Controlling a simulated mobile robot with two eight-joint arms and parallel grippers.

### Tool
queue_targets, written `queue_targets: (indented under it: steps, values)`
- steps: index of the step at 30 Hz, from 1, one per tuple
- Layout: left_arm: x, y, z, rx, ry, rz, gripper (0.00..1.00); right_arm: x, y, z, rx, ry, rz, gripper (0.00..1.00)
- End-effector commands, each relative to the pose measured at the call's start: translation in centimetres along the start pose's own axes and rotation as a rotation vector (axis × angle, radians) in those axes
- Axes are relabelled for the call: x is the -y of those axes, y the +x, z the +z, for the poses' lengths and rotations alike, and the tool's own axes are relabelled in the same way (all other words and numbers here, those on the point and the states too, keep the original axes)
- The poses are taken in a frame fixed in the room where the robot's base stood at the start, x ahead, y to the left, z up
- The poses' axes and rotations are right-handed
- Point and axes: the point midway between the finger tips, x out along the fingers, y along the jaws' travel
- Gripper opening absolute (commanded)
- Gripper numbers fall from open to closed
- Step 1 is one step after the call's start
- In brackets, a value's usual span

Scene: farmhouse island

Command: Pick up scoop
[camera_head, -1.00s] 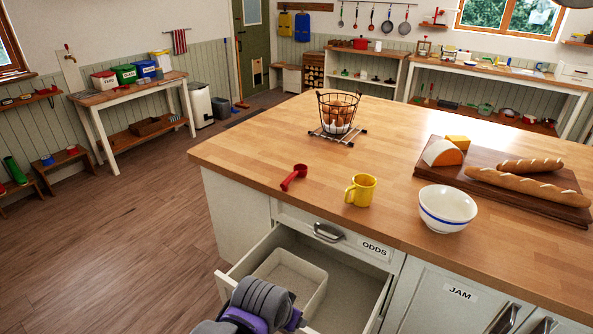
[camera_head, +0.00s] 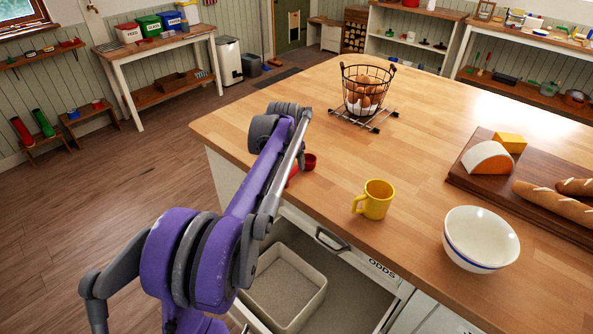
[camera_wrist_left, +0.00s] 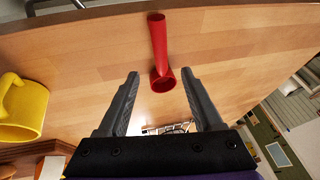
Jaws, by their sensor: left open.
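The red scoop lies on the wooden island top near its front left edge. In the head view my left arm covers part of it, and its red cup (camera_head: 309,162) shows just right of the arm. In the left wrist view the scoop (camera_wrist_left: 158,45) lies with its cup between and just beyond the open fingertips and its handle pointing away. My left gripper (camera_wrist_left: 161,76) is open and empty, above the counter and not closed on the scoop. Its fingers are hidden behind the arm in the head view. My right gripper is not in view.
A yellow mug (camera_head: 376,200) stands right of the scoop, and a white bowl (camera_head: 481,239) farther right. A wire egg basket (camera_head: 368,90) stands behind on a trivet. The ODDS drawer below is open, with a beige bin (camera_head: 284,290) inside. Bread and cheese sit on a board (camera_head: 462,178).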

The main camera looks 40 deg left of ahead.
Motion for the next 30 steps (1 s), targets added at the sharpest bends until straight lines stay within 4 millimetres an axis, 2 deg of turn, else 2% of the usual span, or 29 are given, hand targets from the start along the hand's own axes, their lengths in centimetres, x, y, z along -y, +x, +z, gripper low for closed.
queue_targets:
  steps: [8,16,25,26,30]
  values:
    - [0.1,2.4,0.1,-0.001,0.0,0.0,0.67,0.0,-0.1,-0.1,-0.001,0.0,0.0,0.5]
    - [0.2,6.2,0.6,-0.001,0.0,0.0,0.67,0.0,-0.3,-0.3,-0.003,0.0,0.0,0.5]
    - [0.2,6.7,0.6,-0.001,0.0,0.0,0.67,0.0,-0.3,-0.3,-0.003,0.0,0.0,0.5]
    - [0.2,6.7,0.6,-0.001,0.0,0.0,0.63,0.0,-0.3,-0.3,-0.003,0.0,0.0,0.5]
    - [0.2,6.7,0.6,-0.001,-0.001,0.0,0.38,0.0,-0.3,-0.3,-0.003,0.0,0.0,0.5]
